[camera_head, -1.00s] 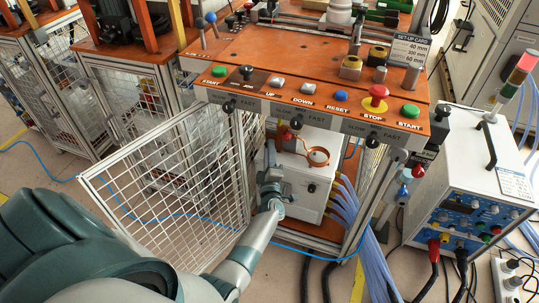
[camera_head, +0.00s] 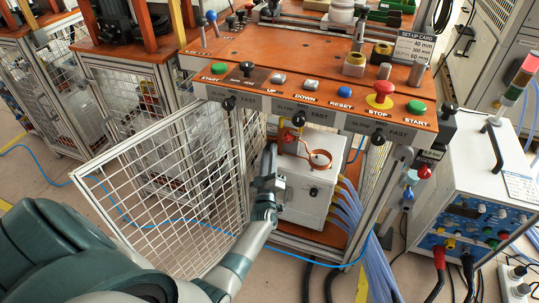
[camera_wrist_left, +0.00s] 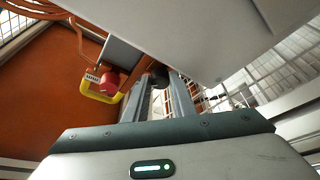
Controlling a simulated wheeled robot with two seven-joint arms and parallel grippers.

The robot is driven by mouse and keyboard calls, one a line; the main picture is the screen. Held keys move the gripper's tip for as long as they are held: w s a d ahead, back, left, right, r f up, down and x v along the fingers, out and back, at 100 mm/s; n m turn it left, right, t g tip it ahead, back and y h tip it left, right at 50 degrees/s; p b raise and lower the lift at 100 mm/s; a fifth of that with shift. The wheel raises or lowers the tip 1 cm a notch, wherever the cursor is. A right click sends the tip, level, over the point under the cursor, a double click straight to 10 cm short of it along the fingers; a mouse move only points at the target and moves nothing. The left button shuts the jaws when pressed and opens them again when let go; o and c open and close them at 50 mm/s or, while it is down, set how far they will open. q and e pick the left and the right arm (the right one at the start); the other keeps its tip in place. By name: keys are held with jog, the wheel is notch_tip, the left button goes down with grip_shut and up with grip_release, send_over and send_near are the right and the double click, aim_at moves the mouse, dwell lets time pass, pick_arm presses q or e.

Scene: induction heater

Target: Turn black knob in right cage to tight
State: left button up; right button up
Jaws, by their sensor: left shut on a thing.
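The white heater box (camera_head: 304,205) stands on the orange floor of the cage, with a copper coil (camera_head: 320,160) at its upper front. My left gripper (camera_head: 269,158) reaches through the open cage side to the left face of the box. In the left wrist view its two fingers (camera_wrist_left: 160,86) are closed around a dark round part, which looks like the black knob (camera_wrist_left: 159,74). The fingers hide most of it, so I cannot read its turn. In the head view the knob is hidden behind the gripper. My right gripper is not in view.
The white mesh door (camera_head: 155,200) stands open left of my forearm. The button panel (camera_head: 310,95) overhangs the cage. Blue hoses (camera_head: 347,205) leave the box at right. A red part (camera_wrist_left: 109,82) with a yellow frame (camera_wrist_left: 92,93) sits near the fingers in the wrist view.

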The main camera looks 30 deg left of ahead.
pick_arm(q)
jog(key=o, duration=1.1)
jog(key=shift+c, duration=0.2)
